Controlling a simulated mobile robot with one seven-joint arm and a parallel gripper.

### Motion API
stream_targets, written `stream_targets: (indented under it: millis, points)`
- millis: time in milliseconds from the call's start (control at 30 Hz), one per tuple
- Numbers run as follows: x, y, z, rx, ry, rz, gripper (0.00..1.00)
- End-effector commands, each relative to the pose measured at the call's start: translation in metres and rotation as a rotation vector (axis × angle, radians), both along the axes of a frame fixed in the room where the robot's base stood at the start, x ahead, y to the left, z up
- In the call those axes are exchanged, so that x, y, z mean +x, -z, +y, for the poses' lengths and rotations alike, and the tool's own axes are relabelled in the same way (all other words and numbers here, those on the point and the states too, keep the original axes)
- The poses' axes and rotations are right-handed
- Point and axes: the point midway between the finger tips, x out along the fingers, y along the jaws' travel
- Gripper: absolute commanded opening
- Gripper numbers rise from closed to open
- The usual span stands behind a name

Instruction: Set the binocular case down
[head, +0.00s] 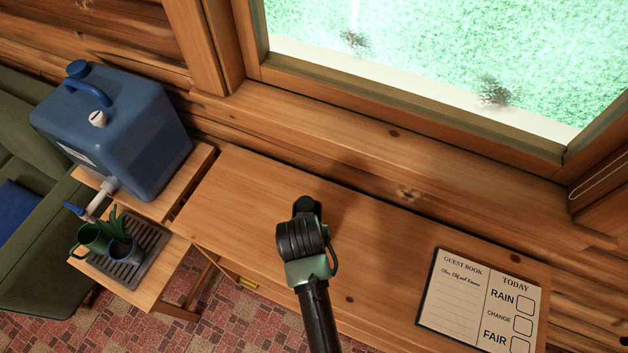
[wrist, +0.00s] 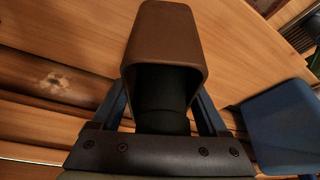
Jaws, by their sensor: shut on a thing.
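In the wrist view, my gripper (wrist: 163,95) is shut on the binocular case (wrist: 165,35), a brown, box-like case with rounded corners. A blue finger shows on each side of it. The case's near end looks dark, with a black rounded shape in it. In the head view, my arm reaches over the wooden table (head: 240,190); my wrist hides the fingers and the case there. The wooden top lies beyond the case in the wrist view. I cannot tell whether the case touches it.
A guest book board (head: 478,302) lies at the table's right end. A blue water container (head: 130,130) stands on a shelf at left, above a drip tray (head: 150,255) with mugs and a plant. A window sill (head: 400,135) runs behind. The tabletop around my arm is clear.

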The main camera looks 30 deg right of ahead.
Motion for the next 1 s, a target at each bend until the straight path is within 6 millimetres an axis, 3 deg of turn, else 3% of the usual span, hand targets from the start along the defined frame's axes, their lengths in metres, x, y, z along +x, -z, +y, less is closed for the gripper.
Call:
stream_targets:
  millis: [500,967,1000]
  points:
    - [0.002,0.059,0.0,-0.001,0.0,-0.004,0.16]
    - [0.002,0.068,0.0,-0.001,-0.001,-0.006,0.16]
    - [0.0,0.069,0.0,0.0,0.0,-0.002,0.82]
